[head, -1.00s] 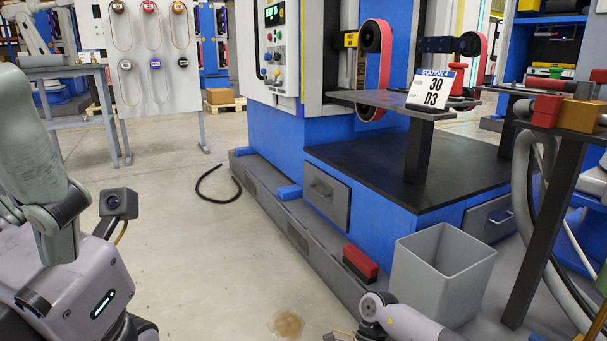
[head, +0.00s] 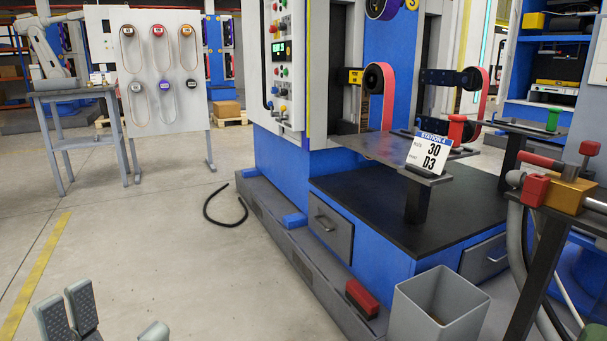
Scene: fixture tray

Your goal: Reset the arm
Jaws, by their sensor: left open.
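My left gripper (head: 112,318) shows at the bottom left of the head view. Its grey padded fingers point up and stand apart, with bare floor behind them and nothing between them. The rest of my left arm is below the picture's edge. My right gripper is not in view.
A black hose (head: 211,212) lies on the floor.

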